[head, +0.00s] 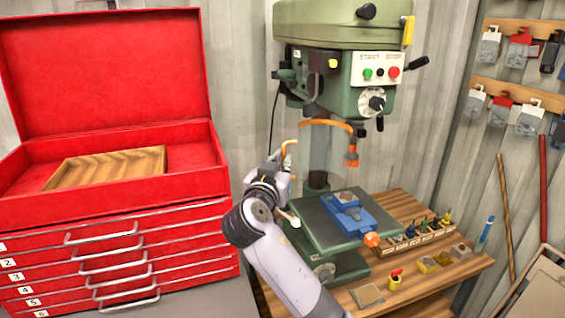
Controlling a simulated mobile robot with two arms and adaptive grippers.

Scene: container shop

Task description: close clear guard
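The green drill press (330,38) stands at the centre on a wooden bench. Its clear guard (320,150) is a see-through curved shield with an orange rim, below the drill head. An orange bracket (351,156) hangs at the rim's right end. A thin orange handle-like piece (288,143) shows at the guard's left side. My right gripper (285,164) is at that piece, left of the shield. I cannot tell whether it touches the piece, or whether its fingers are open or shut. My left gripper is not in view.
A blue vise (348,214) sits on the press table (312,217) below the guard. A bit rack (420,236) and small items are on the bench (460,270). An open red tool chest (190,213) is at left. Poles lean at right.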

